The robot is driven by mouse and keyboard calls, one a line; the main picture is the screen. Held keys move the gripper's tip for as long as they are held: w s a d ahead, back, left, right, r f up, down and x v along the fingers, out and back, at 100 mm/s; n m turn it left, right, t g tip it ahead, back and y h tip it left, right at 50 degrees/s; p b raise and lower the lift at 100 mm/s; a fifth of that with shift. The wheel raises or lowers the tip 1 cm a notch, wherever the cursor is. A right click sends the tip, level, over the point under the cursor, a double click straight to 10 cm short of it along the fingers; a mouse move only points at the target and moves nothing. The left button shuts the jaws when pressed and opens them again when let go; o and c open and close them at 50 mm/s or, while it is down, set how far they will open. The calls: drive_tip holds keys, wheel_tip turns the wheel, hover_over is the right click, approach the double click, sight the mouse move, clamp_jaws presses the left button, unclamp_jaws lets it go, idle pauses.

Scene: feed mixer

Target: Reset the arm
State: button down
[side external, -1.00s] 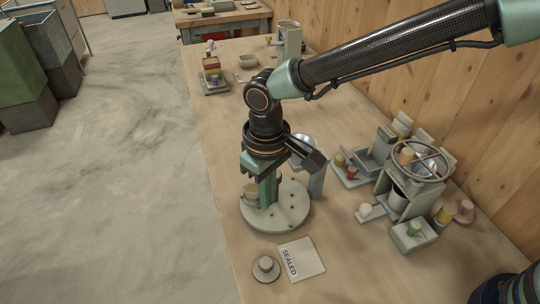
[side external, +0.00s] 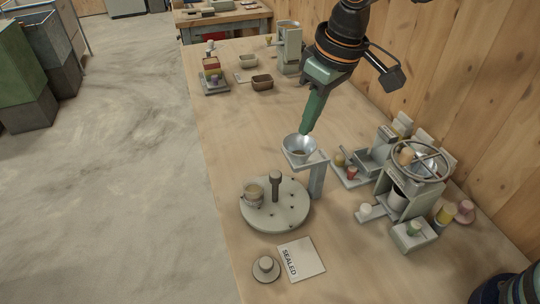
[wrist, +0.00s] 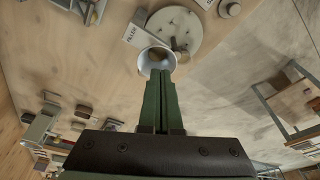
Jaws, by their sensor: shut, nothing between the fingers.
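My gripper (side external: 308,127) is shut and empty, with green fingers tilted downward. In the side view its tips are just above or behind the metal funnel (side external: 300,148); I cannot tell whether they touch it. The funnel sits on a grey stand (side external: 318,178) beside the round grey turntable (side external: 290,215). In the wrist view the closed fingers (wrist: 162,75) point at the funnel (wrist: 157,58), with the turntable (wrist: 188,28) beyond it. A small cup (side external: 253,195) stands on the turntable's left side, next to a central knob (side external: 275,184).
A card marked SEALED (side external: 302,259) and a round knobbed disc (side external: 266,268) lie in front of the turntable. A machine with a handwheel (side external: 420,160) and several small parts stand at right by the wooden wall. The table's left middle is clear.

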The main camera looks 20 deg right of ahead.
drive_tip(key=s+d+r+m+t, duration=0.1)
drive_tip(key=s+d+m, duration=0.1)
drive_tip(key=d, duration=0.6)
drive_tip(key=s+d+r+m+t+h, duration=0.1)
drive_tip(key=s+d, duration=0.3)
drive_tip(key=d, duration=0.5)
drive_tip(key=s+d+r+m+t, duration=0.1)
drive_tip(key=s+d+r+m, duration=0.1)
drive_tip(key=d, duration=0.6)
drive_tip(key=shift+s+d+m, duration=0.15)
drive_tip(key=shift+s+m, duration=0.25)
drive_tip(key=shift+s, duration=0.5)
drive_tip(key=shift+r, duration=0.2)
